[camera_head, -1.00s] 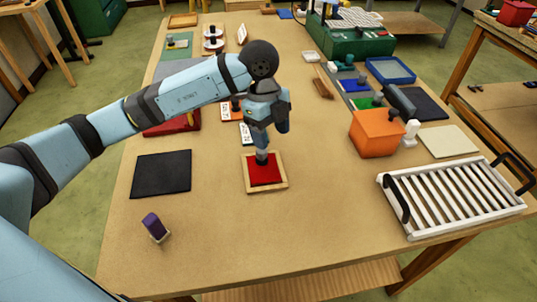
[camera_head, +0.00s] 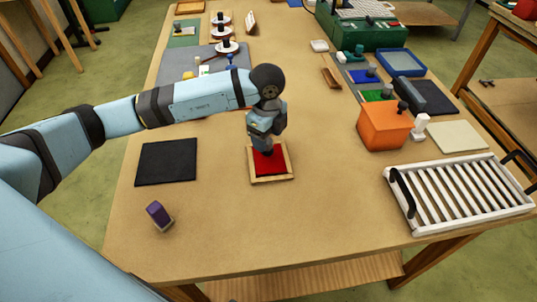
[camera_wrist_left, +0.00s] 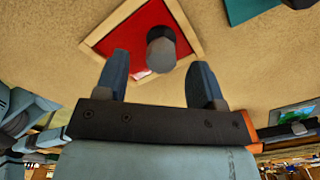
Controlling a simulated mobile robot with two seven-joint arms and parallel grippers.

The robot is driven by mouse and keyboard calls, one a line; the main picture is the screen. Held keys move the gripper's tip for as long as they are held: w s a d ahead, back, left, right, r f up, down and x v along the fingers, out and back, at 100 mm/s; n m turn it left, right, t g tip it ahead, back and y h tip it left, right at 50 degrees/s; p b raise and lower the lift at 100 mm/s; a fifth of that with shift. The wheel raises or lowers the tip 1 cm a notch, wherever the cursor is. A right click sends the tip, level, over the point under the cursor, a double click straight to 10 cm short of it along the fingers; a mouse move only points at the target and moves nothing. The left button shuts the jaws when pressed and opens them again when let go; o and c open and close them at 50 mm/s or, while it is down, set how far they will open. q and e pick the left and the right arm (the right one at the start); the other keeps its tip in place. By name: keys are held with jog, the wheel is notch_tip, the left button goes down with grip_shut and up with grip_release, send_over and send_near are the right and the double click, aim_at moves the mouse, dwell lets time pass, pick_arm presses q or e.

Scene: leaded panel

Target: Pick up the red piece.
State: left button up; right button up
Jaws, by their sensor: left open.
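The red piece (camera_head: 269,164) is a flat red square with a dark grey knob (camera_wrist_left: 161,48) standing on it. It lies in a light wooden frame (camera_head: 272,179) on the table. The piece also shows in the left wrist view (camera_wrist_left: 131,37), at the top. My left gripper (camera_head: 264,149) is above the piece in the head view and covers its far part and the knob. In the left wrist view its two blue fingers (camera_wrist_left: 160,80) are apart with nothing between them; the knob appears just beyond their tips. My right gripper is not in view.
A black mat (camera_head: 166,161) lies left of the frame and a small purple-topped block (camera_head: 157,213) stands front left. An orange box (camera_head: 384,128) and a white slatted rack (camera_head: 459,188) stand to the right. The table (camera_head: 225,235) in front of the frame is clear.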

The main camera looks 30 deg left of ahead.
aim_at(268, 140)
pick_arm(q)
jog(key=shift+f, duration=1.6)
jog(key=c, duration=1)
jog(key=shift+o, duration=0.2)
jog(key=shift+w, duration=0.1)
jog(key=shift+r, duration=0.1)
notch_tip(268, 140, up, 20)
